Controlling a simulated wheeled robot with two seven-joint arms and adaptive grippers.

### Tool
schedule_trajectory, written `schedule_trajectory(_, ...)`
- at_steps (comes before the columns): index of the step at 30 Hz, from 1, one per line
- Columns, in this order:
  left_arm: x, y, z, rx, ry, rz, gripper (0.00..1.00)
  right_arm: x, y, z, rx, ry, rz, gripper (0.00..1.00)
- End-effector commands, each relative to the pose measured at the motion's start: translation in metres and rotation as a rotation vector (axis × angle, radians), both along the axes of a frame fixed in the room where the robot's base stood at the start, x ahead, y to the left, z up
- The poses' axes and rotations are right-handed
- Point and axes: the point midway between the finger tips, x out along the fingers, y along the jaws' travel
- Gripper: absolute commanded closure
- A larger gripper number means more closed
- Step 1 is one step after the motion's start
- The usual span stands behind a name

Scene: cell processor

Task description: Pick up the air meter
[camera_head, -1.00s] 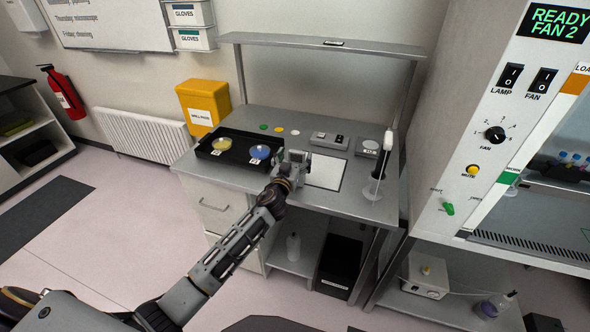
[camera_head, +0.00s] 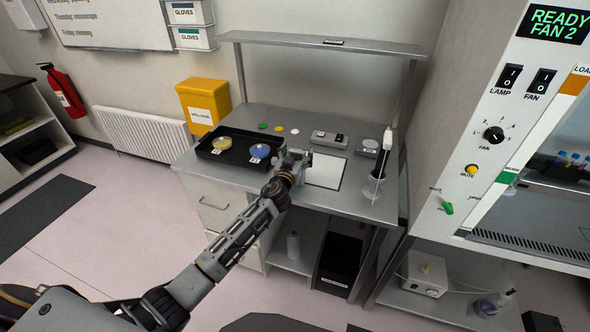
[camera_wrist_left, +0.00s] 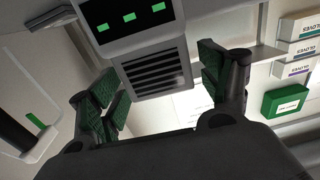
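The air meter seems to be the grey box with a dark screen, green marks and a slatted vent (camera_wrist_left: 155,72) in the left wrist view. Its lower part lies between the two green-padded fingers of my left gripper (camera_wrist_left: 160,85). The fingers stand apart on either side of it, and a narrow gap shows on the right. Contact on the left side is unclear. In the head view my left gripper (camera_head: 294,163) is over the bench, right of the black tray, and mostly hides the meter. My right gripper is not in view.
Behind are a small grey device (camera_head: 328,138) and a round-topped one (camera_head: 370,145). A thin upright tool (camera_head: 384,160) stands at the right.

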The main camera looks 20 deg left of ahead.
Motion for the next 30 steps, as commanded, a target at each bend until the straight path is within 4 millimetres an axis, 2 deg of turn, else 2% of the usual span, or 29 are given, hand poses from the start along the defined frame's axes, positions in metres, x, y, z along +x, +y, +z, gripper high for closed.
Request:
schedule_trajectory(2, 0.000, 0.000, 0.000, 0.000, 0.000, 0.000, 0.36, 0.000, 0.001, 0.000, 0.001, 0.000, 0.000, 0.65)
schedule_trajectory(13, 0.000, 0.000, 0.000, 0.000, 0.000, 0.000, 0.84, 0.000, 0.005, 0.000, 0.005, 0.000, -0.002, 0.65)
schedule_trajectory(23, 0.000, 0.000, 0.002, 0.000, -0.001, 0.000, 0.85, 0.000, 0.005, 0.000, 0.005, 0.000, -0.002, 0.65)
schedule_trajectory(30, 0.000, 0.001, 0.013, 0.000, -0.002, 0.001, 0.85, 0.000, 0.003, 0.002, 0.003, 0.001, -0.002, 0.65)
